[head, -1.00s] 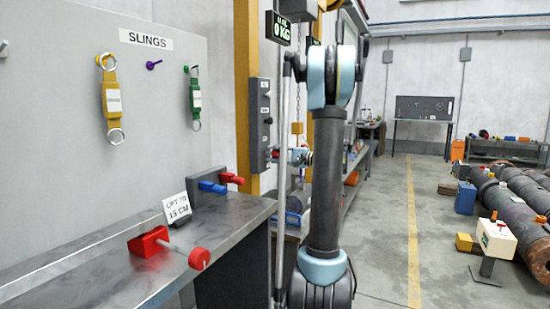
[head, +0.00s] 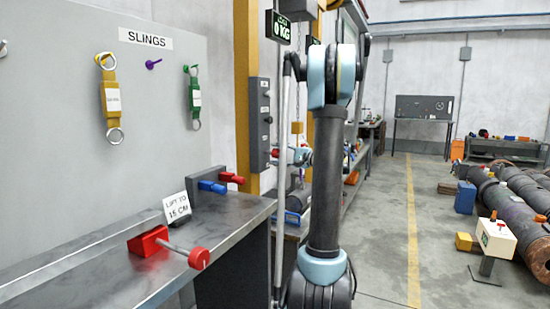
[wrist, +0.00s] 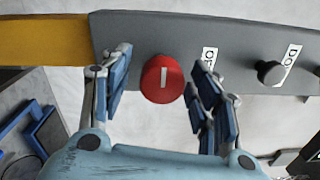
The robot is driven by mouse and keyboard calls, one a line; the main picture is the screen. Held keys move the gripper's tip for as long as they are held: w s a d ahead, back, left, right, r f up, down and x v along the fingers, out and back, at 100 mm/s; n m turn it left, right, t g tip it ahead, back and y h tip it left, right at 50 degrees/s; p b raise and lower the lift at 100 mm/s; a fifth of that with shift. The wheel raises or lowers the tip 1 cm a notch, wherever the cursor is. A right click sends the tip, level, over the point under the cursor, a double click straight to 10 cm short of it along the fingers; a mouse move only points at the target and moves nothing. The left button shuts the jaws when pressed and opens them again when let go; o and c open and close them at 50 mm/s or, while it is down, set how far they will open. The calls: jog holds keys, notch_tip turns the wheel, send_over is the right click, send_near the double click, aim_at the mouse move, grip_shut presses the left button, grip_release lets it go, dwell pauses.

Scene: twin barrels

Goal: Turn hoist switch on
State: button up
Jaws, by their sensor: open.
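My gripper (wrist: 163,74) is open, with one blue-padded finger on each side of the red knob. Gaps show between the pads and the knob, so they look apart from it. In the head view my gripper (head: 298,156) is small beside the box, partly hidden by my arm.
A black knob (wrist: 270,73) with white labels is on the same box, to the right. A yellow block (head: 297,127) hangs on a chain near my arm. Open floor (head: 385,230) lies to the right.

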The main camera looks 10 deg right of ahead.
jog(key=v, duration=1)
jog(key=shift+s+d, duration=0.2)
jog(key=shift+d, duration=0.15)
jog(key=shift+f, duration=0.1)
jog(key=s+a+f+n+g+h, duration=0.25)
jog(key=s+a+f, duration=0.25)
jog(key=s+a, duration=0.3)
jog(key=s+a+f+n+g+h, duration=0.1)
jog(key=s+a+f+g+h, duration=0.3)
jog(key=s+a, duration=0.4)
jog(key=s+d+f+n+g+h, duration=0.1)
jog(key=s+d+f+n+h, duration=0.2)
jog(key=s+f, duration=0.4)
jog(key=s+d+f+n+g+h, duration=0.1)
jog(key=s+d+f+n+h, duration=0.2)
jog(key=s+f, duration=0.5)
jog(key=s+d+h, duration=0.1)
jog(key=s+h, duration=0.1)
jog(key=s, duration=0.4)
jog(key=shift+s, duration=0.3)
